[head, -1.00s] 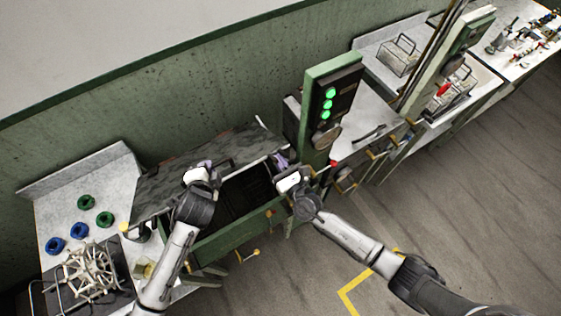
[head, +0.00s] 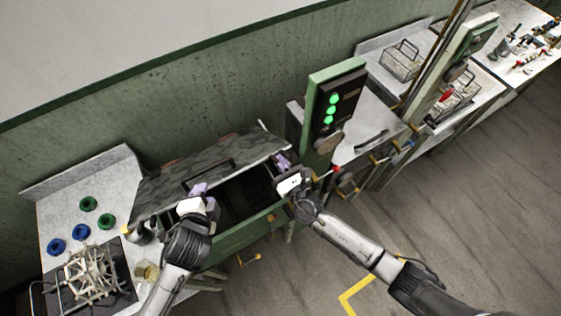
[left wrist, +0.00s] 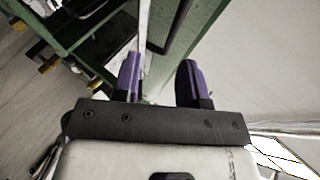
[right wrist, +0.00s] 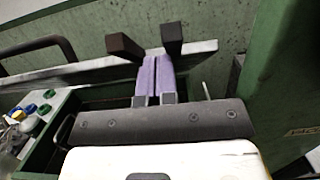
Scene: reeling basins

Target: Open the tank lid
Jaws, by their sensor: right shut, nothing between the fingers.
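The tank lid (head: 235,150), a dark mottled plate with a dark bar handle, is tilted up over the green tank (head: 238,237), whose dark inside shows below its front edge. My left gripper (head: 198,188) is at the lid's front edge, left of the opening. In the left wrist view its purple fingers (left wrist: 158,80) are apart, with a thin pale edge running up near the left finger. My right gripper (head: 283,162) is at the lid's right front corner. In the right wrist view its fingers (right wrist: 157,75) are together, overlapping the lid's pale edge (right wrist: 90,68); contact is unclear.
A green post with three lit green lamps (head: 331,110) stands just right of the tank. Left of it, a counter holds blue and green rings (head: 81,231) and a pale reel (head: 92,275). The wall is close behind the lid. Floor is clear at lower right.

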